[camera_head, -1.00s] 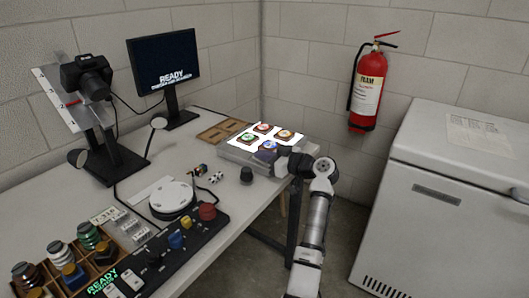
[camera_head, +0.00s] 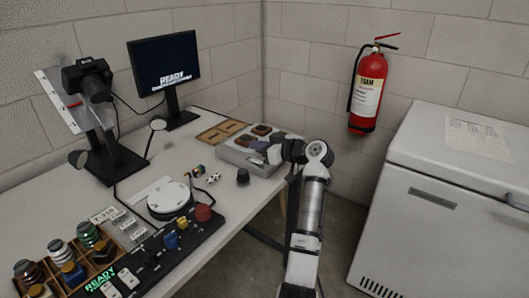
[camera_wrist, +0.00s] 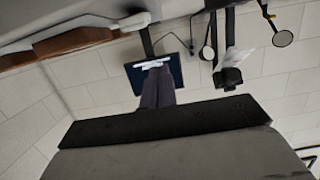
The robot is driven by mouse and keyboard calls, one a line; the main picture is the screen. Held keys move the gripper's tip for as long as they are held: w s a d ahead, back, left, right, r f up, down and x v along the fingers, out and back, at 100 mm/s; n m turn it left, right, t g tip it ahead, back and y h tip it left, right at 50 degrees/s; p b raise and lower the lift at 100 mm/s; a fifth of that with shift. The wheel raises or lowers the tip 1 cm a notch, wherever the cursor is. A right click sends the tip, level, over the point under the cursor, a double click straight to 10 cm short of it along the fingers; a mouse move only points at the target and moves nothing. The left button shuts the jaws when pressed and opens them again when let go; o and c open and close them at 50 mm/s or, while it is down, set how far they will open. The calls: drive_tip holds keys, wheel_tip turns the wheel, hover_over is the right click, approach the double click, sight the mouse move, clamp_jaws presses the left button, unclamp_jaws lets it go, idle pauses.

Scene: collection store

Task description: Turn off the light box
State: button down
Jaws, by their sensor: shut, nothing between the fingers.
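The light box (camera_head: 235,156) is a low grey box at the far right end of the desk. The box's switch cannot be made out, and my gripper hides part of the box. I cannot tell whether the fingertips touch it.
A black knob (camera_head: 243,177) stands in front of the box. A control panel (camera_head: 165,250) with coloured knobs, a white round plate (camera_head: 170,197), a monitor (camera_head: 163,69) and a camera stand (camera_head: 118,165) share the desk. A white chest (camera_head: 430,200) stands right.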

drive_tip(key=r+b+v, duration=0.1)
drive_tip(key=v, duration=0.8)
drive_tip(key=shift+r, duration=0.15)
